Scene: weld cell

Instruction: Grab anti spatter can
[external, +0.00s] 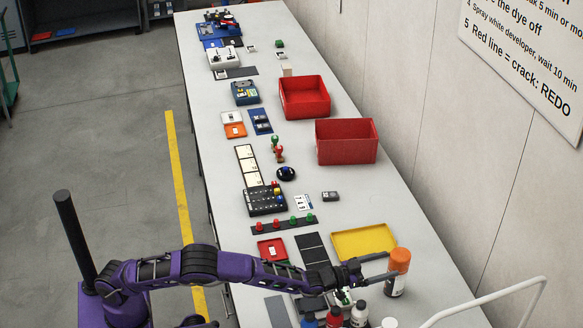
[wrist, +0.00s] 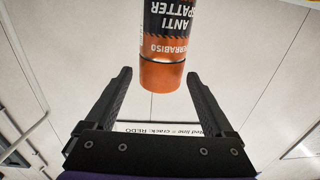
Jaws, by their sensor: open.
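The anti spatter can (external: 398,272) stands upright near the front right of the table, with an orange top and a darker label below. In the wrist view the can (wrist: 165,45) shows its printed "ANTI SPATTER" label, with its orange end lying centrally ahead of the fingertips. My gripper (external: 388,266) reaches toward the can from the left with its fingers apart. In the wrist view my gripper (wrist: 158,75) is open, one finger to each side of the can's line, and nothing is clasped. Whether the fingers touch the can cannot be told.
Several bottles, among them a red one (external: 335,316) and a white-capped one (external: 359,313), stand close below my gripper. A yellow tray (external: 364,243) lies just behind the can. Red bins (external: 347,153) stand farther back, and a wall runs along the right side.

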